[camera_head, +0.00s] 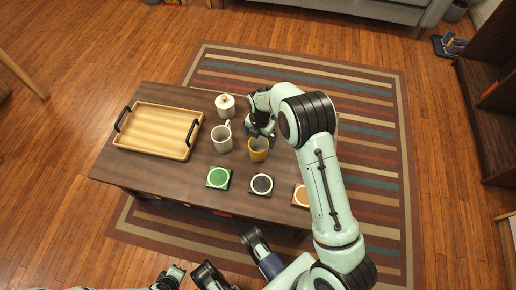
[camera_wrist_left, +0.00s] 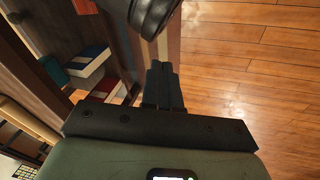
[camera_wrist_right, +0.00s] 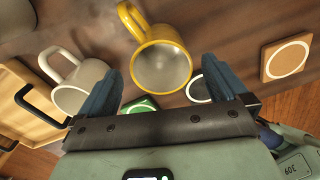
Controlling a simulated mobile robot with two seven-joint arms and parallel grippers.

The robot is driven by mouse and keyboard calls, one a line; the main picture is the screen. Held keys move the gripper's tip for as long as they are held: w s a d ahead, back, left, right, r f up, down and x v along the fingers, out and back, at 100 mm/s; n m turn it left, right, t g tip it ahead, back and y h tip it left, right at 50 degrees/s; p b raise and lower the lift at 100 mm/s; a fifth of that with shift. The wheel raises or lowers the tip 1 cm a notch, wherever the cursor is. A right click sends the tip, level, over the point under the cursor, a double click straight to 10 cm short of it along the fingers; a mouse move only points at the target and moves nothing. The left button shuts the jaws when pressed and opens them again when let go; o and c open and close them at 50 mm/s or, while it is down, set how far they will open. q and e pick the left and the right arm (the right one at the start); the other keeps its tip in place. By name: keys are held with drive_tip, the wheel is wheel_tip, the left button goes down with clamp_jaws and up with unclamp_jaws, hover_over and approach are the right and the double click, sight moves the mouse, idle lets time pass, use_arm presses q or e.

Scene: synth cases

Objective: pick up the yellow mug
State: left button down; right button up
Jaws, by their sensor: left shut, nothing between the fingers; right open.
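The yellow mug (camera_head: 258,152) stands upright on the dark wooden table (camera_head: 160,180), just in front of my right gripper (camera_head: 263,133) in the head view. In the right wrist view the yellow mug (camera_wrist_right: 162,66) shows its open, empty inside, with its handle toward the upper left. My right gripper (camera_wrist_right: 168,90) is open, its two fingers apart on either side of the mug's lower rim in that view; I cannot tell if they touch it. My left gripper (camera_wrist_left: 163,85) is shut and empty, away from the mug, beside the table.
A white mug (camera_head: 222,138) stands close to the left of the yellow mug, with a lidded white pot (camera_head: 225,105) behind it. A wooden tray (camera_head: 187,150) with black handles sits at the left. Green (camera_head: 218,178), black (camera_head: 262,185) and orange (camera_head: 300,195) coasters lie along the front.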

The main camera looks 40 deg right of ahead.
sight(260, 144)
drive_tip(key=shift+f, duration=0.6)
wheel_tip(260, 144, down, 5)
drive_tip(key=shift+r+b, duration=0.15)
drive_tip(key=shift+b, duration=0.75)
use_arm(q)
drive_tip(key=shift+g, duration=0.5)
drive_tip(key=s+f, duration=0.2)
drive_tip(key=f, duration=0.1)
drive_tip(key=shift+s+a+f, duration=0.1)
drive_tip(key=shift+s+a, duration=0.05)
drive_tip(key=shift+a, duration=0.25)
use_arm(e)
drive_tip(key=c, duration=1)
drive_tip(key=shift+c, duration=0.2)
drive_tip(key=shift+r, duration=0.15)
